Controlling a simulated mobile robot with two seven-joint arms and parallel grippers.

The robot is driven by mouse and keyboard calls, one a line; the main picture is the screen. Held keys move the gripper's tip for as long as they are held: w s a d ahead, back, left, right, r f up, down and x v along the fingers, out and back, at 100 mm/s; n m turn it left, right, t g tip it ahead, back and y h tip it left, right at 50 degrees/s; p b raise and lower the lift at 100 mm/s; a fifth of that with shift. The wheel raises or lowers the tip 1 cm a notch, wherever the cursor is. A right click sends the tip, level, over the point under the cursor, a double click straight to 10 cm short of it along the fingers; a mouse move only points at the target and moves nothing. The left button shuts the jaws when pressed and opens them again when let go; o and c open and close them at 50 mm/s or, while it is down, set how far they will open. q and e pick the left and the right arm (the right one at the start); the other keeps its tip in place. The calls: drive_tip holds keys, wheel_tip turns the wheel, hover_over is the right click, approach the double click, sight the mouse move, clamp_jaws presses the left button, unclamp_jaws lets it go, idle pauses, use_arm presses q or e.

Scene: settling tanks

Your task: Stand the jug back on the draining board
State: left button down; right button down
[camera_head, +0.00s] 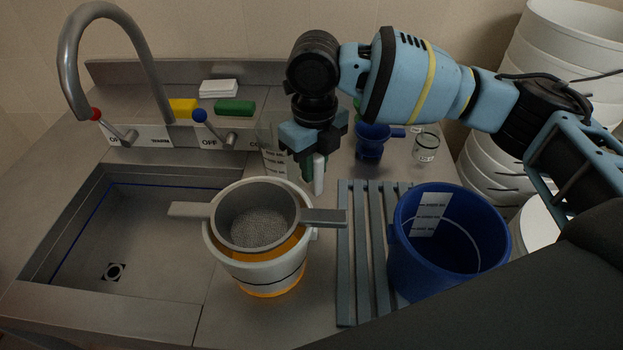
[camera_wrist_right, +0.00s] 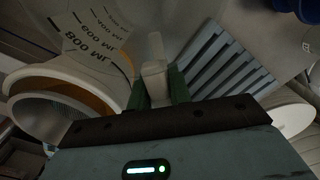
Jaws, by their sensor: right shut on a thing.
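My right gripper (camera_head: 313,166) is shut on the pale handle of the jug (camera_head: 273,160), with green finger pads on either side. In the right wrist view the jug (camera_wrist_right: 88,32) shows its printed millilitre scale, and the handle (camera_wrist_right: 154,75) lies between the fingers. The gripper hides part of the jug in the head view; I cannot tell whether its base touches the counter. The grey slatted draining board (camera_head: 350,250) lies front right of the jug and also shows in the wrist view (camera_wrist_right: 222,62). My left gripper is not in view.
A sieve (camera_head: 257,215) rests across a white bucket (camera_head: 262,270) left of the board. A large blue bucket (camera_head: 400,262) covers the board's right part. A small blue jug (camera_head: 370,145) and a glass beaker (camera_head: 426,148) stand behind. The sink (camera_head: 120,245) is left.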

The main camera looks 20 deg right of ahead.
drive_tip(key=shift+f, duration=2.2)
drive_tip(key=c, duration=1.3)
unclamp_jaws()
drive_tip(key=shift+r, duration=0.1)
wheel_tip(320, 180, up, 12)
drive_tip(key=shift+r, duration=0.1)
